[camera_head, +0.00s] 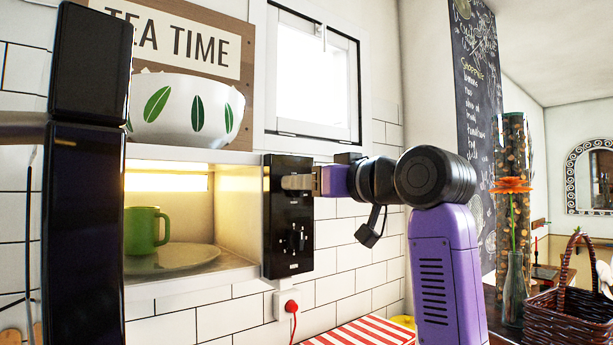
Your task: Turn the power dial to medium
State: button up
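The microwave's black control panel (288,262) is right of its lit open cavity. A dial (297,239) with small pale marks around it shows on the panel's lower half. Which dial is the power dial cannot be read. My gripper (285,182) reaches in from the right at the panel's upper half, above that dial. Its pale fingers are seen side-on, in front of or touching the panel; I cannot tell which. They cover part of the upper panel, and whether they hold anything is hidden.
The dark microwave door (84,200) stands open at left. A green mug (145,230) is on a plate (172,258) inside. A leaf-patterned bowl (187,111) sits on top. A plug (291,306), striped box (362,332) and wicker basket (555,318) are lower right.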

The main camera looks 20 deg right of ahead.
jog(key=shift+w+a, duration=0.1)
jog(key=shift+w, duration=0.25)
grip_shut()
jog(key=shift+m, duration=0.4)
jog(key=m, duration=0.7)
jog(key=f+m, duration=0.1)
jog(key=m, duration=1.5)
jog(key=shift+w+d+f, duration=0.15)
jog(key=shift+d+f, duration=0.15)
jog(key=shift+d, duration=0.1)
